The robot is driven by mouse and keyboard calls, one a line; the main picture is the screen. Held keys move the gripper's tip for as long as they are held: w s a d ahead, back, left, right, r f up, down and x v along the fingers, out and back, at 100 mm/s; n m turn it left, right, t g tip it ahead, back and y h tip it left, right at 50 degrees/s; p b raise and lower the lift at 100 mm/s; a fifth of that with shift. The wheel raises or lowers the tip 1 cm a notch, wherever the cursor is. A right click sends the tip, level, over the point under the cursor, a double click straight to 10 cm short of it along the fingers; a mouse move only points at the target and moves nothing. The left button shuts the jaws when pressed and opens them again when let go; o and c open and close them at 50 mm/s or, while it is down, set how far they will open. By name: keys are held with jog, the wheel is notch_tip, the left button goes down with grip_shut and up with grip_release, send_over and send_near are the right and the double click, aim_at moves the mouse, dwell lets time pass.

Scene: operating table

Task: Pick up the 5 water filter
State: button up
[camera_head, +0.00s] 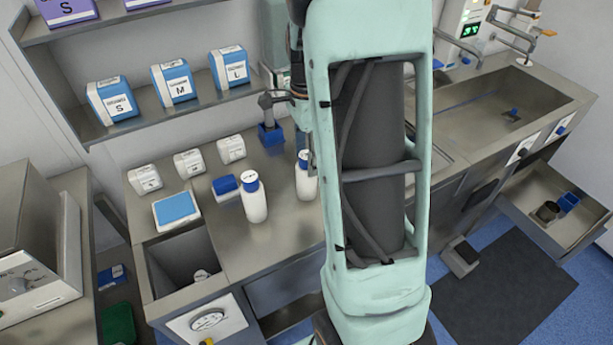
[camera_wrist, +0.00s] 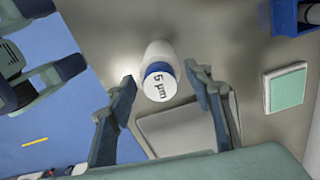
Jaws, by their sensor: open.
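A white bottle with a blue-rimmed cap marked "5 µm", the water filter (camera_wrist: 160,84), stands on the grey counter in the wrist view. My gripper (camera_wrist: 160,76) is open, with one finger to each side of the cap in the picture. The fingers do not visibly touch it, and I cannot tell how far beyond the fingertips it is. In the head view two white bottles with blue caps show on the counter, one in front (camera_head: 254,201) and one (camera_head: 305,180) beside my arm. Their labels are too small to read. My arm hides most of my gripper there.
A sink (camera_head: 500,110) lies at the right and an open drawer (camera_head: 560,210) below it. Small white boxes (camera_head: 189,163) and a blue pad (camera_head: 176,211) are on the left of the counter. A shelf (camera_head: 150,105) with blue boxes is behind.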

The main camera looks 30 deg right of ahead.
grip_shut()
jog(key=shift+r, duration=0.15)
dwell(0.4)
